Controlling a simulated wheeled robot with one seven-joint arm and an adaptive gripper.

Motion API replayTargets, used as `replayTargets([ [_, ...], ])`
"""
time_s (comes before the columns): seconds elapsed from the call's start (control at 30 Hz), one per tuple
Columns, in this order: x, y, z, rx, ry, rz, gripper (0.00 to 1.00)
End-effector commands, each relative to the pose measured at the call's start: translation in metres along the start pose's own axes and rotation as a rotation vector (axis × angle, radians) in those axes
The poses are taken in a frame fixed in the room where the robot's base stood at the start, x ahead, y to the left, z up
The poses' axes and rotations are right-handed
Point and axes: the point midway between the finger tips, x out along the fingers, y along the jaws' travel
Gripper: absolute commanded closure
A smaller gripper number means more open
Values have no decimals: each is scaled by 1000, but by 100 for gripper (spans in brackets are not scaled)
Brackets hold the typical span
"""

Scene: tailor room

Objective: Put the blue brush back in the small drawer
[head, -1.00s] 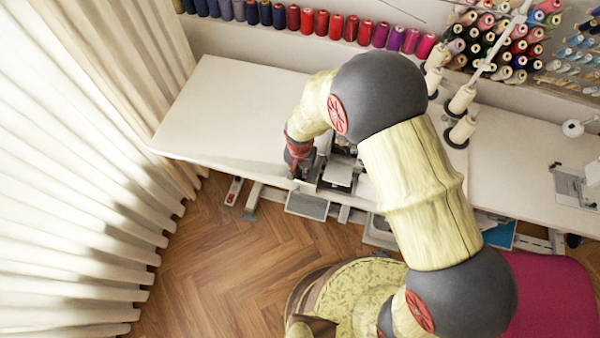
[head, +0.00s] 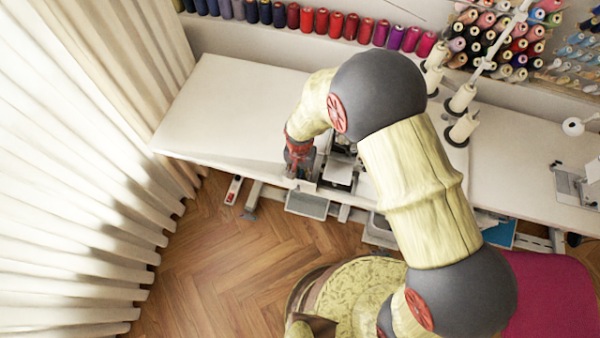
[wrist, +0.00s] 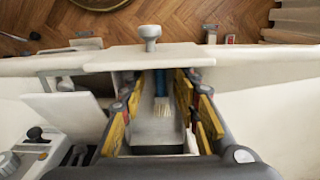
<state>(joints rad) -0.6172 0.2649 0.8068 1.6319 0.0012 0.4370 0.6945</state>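The blue brush (wrist: 161,84) shows in the wrist view, with a blue handle pointing away from me and pale bristles towards me. It appears to lie inside the small drawer (wrist: 152,128), which is pulled open and has a white front and a round knob. My gripper (wrist: 159,88) is open, its yellow-padded fingers on either side of the brush with gaps between. In the head view my gripper (head: 298,165) is at the table's front edge, and my arm hides much around it. The brush cannot be made out there.
The white table (head: 225,105) is clear to the left. Sewing machine parts (head: 340,170) stand just right of my gripper. Thread cones (head: 462,98) stand farther right. A pale curtain (head: 80,190) hangs at the left, and a patterned round seat (head: 350,290) is below.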

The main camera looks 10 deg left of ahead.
Motion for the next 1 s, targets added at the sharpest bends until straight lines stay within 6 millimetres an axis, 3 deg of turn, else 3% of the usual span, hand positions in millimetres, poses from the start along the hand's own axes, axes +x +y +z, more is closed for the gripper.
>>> replayTargets([
  [0.27, -13, -1, -1, 0, 2, -2, 67],
  [0.7, -96, -1, -1, 0, 3, -2, 67],
  [1.0, -119, 0, 0, 0, 0, 0, 67],
])
